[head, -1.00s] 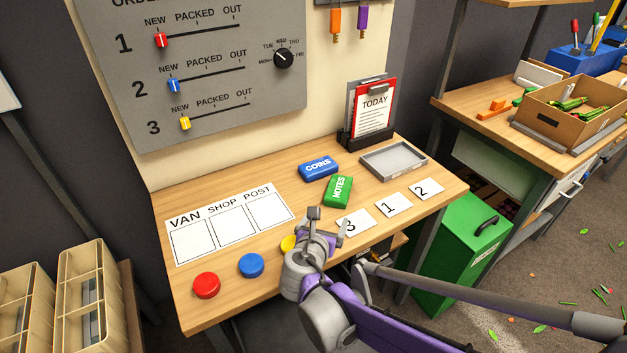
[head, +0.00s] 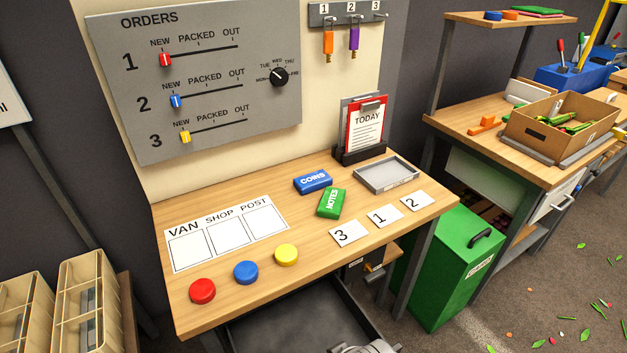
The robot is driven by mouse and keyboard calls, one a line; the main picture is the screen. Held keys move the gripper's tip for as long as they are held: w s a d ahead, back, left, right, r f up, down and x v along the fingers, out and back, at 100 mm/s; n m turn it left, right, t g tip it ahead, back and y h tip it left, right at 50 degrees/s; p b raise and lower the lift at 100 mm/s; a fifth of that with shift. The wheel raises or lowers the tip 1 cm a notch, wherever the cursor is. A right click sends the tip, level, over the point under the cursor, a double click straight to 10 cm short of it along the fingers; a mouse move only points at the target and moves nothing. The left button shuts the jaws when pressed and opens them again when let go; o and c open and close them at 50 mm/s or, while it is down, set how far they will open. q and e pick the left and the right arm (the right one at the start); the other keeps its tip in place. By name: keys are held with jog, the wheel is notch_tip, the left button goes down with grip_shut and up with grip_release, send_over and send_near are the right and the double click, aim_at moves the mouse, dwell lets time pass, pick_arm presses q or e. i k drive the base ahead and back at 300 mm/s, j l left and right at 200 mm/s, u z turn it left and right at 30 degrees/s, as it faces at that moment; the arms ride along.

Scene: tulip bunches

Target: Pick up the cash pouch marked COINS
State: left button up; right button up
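The blue pouch marked COINS (head: 312,181) lies flat on the wooden table (head: 300,226), toward the back. The green pouch marked NOTES (head: 330,203) lies just in front of it, slightly to the right. Neither gripper's fingers show in the head view. A grey part, probably of my own arm, shows at the bottom edge, below the table front. Nothing covers or holds the COINS pouch.
A grey tray (head: 386,175) and the TODAY clipboard stand (head: 365,132) are right of the pouches. Number cards (head: 383,217) lie in front. Red, blue and yellow (head: 286,254) discs line the front edge. The VAN/SHOP/POST sheet (head: 228,237) is left. A green bin (head: 440,270) stands right of the table.

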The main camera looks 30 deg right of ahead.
aim_at(312, 182)
jog(key=l+u, duration=0.15)
jog(key=l, duration=0.25)
jog(key=k+l+u, duration=0.15)
jog(key=l, duration=0.25)
jog(key=l+u, duration=0.2)
jog(key=l, duration=0.25)
jog(key=k+l+u, duration=0.15)
jog(key=l, duration=0.2)
jog(key=k+l+u, duration=0.15)
jog(key=l, duration=0.25)
jog(key=k+l+u, duration=0.15)
jog(key=l, duration=0.2)
jog(key=k+l+u, duration=0.2)
jog(key=l, duration=0.15)
jog(key=i, duration=1.1)
